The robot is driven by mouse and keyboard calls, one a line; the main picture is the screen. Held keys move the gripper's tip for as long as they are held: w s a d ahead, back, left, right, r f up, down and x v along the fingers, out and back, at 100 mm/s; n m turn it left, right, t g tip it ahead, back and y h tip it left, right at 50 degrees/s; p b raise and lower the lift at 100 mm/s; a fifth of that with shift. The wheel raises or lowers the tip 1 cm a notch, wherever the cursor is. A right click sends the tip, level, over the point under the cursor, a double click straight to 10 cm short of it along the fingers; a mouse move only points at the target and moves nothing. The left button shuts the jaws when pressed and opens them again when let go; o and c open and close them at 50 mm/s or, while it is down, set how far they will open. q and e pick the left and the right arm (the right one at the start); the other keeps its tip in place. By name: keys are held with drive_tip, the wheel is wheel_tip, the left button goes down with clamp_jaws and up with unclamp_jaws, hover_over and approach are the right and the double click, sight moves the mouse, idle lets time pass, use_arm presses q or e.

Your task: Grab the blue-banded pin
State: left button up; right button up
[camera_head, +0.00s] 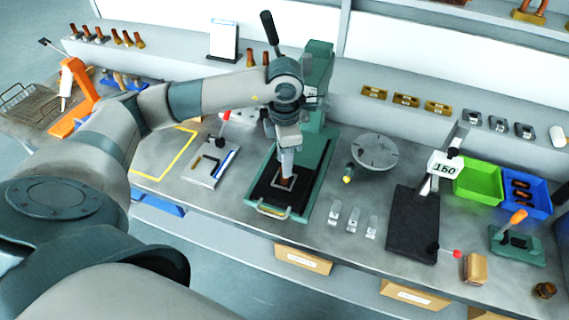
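My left gripper (287,168) points down over the black bed of the green press (319,140). Its fingertips are close to a small copper-brown piece (286,181) in a light square frame on that bed. I cannot tell whether the fingers touch the piece or how far apart they are. No blue band can be made out on any pin. Several brown pins (127,40) stand on the back ledge at the left, too small to show band colours. My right gripper is not in view.
A round grey plate (374,151) lies right of the press, with a small yellow-tipped part (348,174) beside it. Several clear blocks (353,219), a black plate (412,225), a green bin (478,185) and a blue bin (526,193) stand further right.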

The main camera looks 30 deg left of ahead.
use_arm(q)
drive_tip(key=shift+f, duration=0.1)
idle(0.3)
clamp_jaws()
drive_tip(key=shift+r+b, duration=0.7)
wheel_tip(320, 180, up, 2)
drive_tip(key=shift+b, duration=0.7)
drive_tip(key=d+r+b, duration=0.4)
drive_tip(key=d+r, duration=0.3)
drive_tip(key=d, duration=0.4)
drive_tip(key=shift+s+d+r, duration=0.25)
drive_tip(key=shift+d+r, duration=0.1)
drive_tip(key=shift+d, duration=0.05)
